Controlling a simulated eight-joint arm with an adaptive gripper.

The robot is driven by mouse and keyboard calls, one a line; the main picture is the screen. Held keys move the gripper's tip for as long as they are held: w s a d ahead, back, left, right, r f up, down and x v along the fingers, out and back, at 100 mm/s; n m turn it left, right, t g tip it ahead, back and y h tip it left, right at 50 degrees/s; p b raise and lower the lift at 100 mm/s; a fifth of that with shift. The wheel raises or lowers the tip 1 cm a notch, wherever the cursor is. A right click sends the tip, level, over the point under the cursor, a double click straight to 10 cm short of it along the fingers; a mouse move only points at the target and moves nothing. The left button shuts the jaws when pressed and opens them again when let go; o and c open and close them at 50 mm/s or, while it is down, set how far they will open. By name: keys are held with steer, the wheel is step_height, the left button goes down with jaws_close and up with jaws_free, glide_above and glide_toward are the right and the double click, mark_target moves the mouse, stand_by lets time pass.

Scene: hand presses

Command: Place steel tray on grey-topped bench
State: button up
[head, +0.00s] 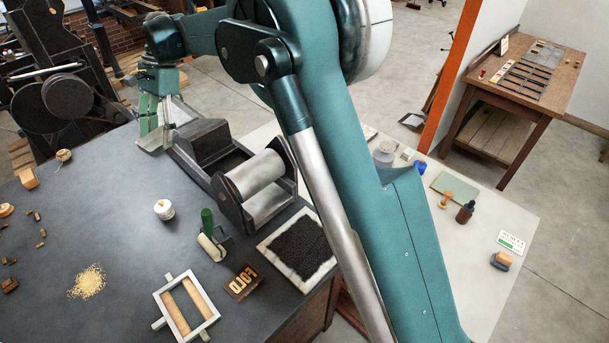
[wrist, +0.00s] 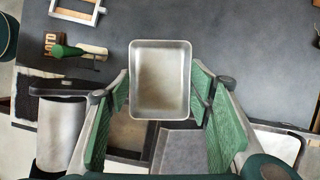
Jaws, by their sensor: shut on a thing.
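The steel tray (wrist: 160,120) is a small, shallow rectangular pan, seen from above in the wrist view. My gripper (wrist: 160,88) has its green ribbed fingers on both sides of the tray and is shut on it. In the head view my gripper (head: 153,118) is at the bench's far edge, left of the roller press, pointing down. A pale sliver at its tips there seems to be the tray, mostly hidden. The grey-topped bench (head: 125,245) fills the lower left. I cannot tell whether the tray touches its top.
The roller press (head: 262,185) stands close right of my gripper. The bench's middle left is mostly clear. A pale bench (head: 470,240) is to the right.

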steer(key=w+d+n+h+b, duration=0.1)
steer(key=w+d+n, duration=0.1)
steer(key=w+d, duration=0.75)
steer(key=w+d+f+n+g+b, duration=0.1)
steer(key=w+d, duration=0.3)
steer(key=d, duration=1.1)
steer(key=w+d+n+h, duration=0.15)
steer(key=w+d, duration=0.45)
steer(key=d, duration=0.6)
steer(key=w+d+n+h+b, duration=0.1)
steer(key=d+n, duration=0.2)
steer(key=d, duration=1.8)
steer(key=w+d+n+b, duration=0.2)
steer(key=d, duration=1.9)
steer(key=s+d+n+h+b, duration=0.15)
steer(key=s+d, duration=0.35)
steer(key=d, duration=0.8)
steer(key=s+d+n, duration=0.2)
steer(key=s+d, duration=0.2)
steer(key=d, duration=1)
steer(key=s+d+r+n+t+h+b, duration=0.1)
steer(key=s+d+n, duration=0.1)
steer(key=s+d, duration=0.85)
steer(key=s+d+r+n+b, duration=0.1)
steer(key=s+d, duration=0.7)
steer(key=d, duration=0.6)
step_height(320, 180, down, 28)
steer(key=shift+d, duration=0.2)
